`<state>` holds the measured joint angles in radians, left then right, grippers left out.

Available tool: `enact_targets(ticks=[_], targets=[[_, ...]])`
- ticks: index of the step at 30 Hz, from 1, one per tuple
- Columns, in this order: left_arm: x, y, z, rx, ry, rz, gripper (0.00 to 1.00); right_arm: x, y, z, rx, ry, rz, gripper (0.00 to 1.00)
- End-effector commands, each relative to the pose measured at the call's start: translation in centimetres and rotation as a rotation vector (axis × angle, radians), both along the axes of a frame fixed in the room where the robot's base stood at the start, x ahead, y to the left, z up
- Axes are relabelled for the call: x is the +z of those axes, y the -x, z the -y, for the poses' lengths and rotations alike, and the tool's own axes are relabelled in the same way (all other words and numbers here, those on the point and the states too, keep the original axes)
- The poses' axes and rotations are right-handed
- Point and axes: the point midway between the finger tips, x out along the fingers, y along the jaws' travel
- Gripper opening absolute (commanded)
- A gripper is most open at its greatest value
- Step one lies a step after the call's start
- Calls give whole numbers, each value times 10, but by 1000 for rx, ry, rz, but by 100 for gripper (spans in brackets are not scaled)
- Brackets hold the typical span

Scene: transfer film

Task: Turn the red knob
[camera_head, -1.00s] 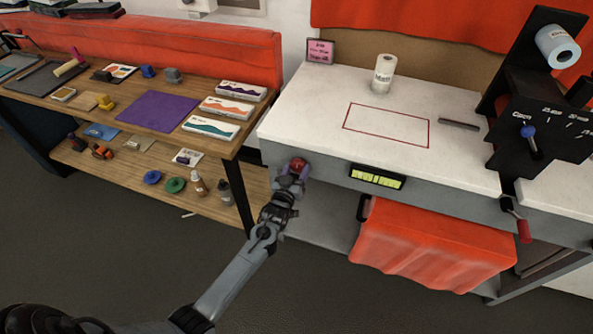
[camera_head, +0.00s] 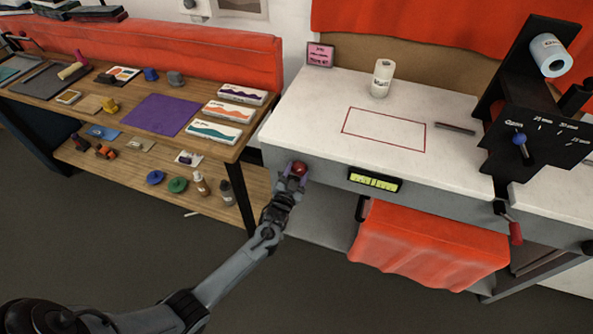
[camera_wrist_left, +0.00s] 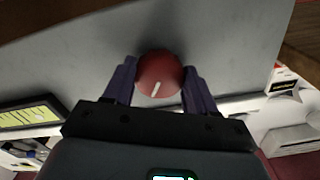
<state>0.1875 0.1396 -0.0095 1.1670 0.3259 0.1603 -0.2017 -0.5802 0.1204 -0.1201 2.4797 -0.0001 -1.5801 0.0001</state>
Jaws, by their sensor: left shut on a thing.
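The red knob (camera_head: 298,168) is on the grey front face of the white-topped table, near its left corner. My left gripper (camera_head: 295,174) is at the knob, with its purple fingers on either side, shut on it. In the left wrist view the round red knob (camera_wrist_left: 159,74) shows a white pointer line, tilted slightly from the finger direction. The left gripper's fingers (camera_wrist_left: 160,86) flank it there. My right gripper is not in view.
A yellow-green display (camera_head: 375,180) is on the table front, right of the knob. A red cloth (camera_head: 430,245) hangs below. A wooden shelf (camera_head: 225,150) with boxes and small items stands at left.

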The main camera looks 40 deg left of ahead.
Motion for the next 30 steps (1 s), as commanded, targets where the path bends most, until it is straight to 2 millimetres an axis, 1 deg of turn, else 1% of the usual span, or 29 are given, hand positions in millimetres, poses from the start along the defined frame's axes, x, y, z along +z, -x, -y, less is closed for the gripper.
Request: enact_targets(ticks=[1,3,15,21,30], targets=[[2,0,0,-1,-45,-17,26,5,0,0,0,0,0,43],[2,0,-1,-1,-107,-39,26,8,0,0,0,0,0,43],[2,1,-2,0,-435,-156,26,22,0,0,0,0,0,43],[2,1,-2,0,-546,-195,26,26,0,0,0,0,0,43],[1,1,-2,0,-627,-224,26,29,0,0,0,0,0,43]])
